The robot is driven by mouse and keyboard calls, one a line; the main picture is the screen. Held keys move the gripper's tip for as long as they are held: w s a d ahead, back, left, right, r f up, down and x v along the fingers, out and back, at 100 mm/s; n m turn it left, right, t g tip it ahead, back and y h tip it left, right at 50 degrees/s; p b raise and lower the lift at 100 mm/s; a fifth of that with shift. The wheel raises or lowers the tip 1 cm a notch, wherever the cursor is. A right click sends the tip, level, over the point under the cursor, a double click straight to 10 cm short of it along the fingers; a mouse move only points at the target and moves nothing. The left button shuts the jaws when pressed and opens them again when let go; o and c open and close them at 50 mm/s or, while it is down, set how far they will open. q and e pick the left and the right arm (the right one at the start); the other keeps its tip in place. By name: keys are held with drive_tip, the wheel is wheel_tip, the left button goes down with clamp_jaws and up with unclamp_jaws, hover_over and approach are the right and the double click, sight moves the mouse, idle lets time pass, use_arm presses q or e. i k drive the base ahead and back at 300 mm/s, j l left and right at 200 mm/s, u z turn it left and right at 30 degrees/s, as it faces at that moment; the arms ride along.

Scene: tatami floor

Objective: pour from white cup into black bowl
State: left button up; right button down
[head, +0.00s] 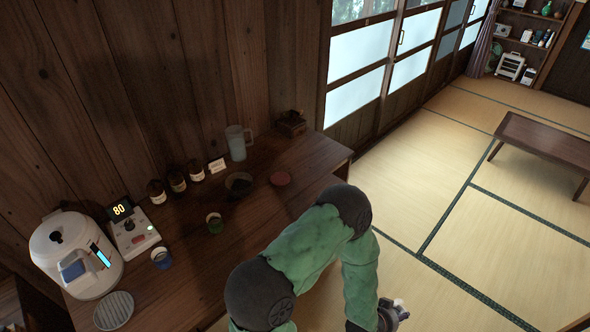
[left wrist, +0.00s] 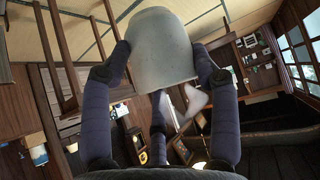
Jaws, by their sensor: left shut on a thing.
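The white cup (left wrist: 163,48) fills the upper middle of the left wrist view, between the two fingers of my left gripper (left wrist: 163,60), which is shut on it. Its contents are hidden. In the head view my left arm reaches toward the lower right, and the left gripper (head: 393,314) shows there only in part, with a small white patch by it, away from the counter. The black bowl (head: 238,184) sits on the wooden counter near the wall, well apart from the gripper. My right gripper is not in view.
On the counter (head: 190,268) are a glass pitcher (head: 238,143), a reddish coaster (head: 280,178), a green cup (head: 214,223), a blue-and-white cup (head: 161,258), small bottles, a device reading 80 (head: 132,232) and a white kettle (head: 77,254). A low table (head: 548,139) stands on open tatami.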

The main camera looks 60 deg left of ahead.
sight(238, 184)
drive_tip(key=i+u, duration=0.15)
drive_tip(key=i, duration=0.85)
drive_tip(key=u, duration=2.25)
drive_tip(key=l, duration=0.1)
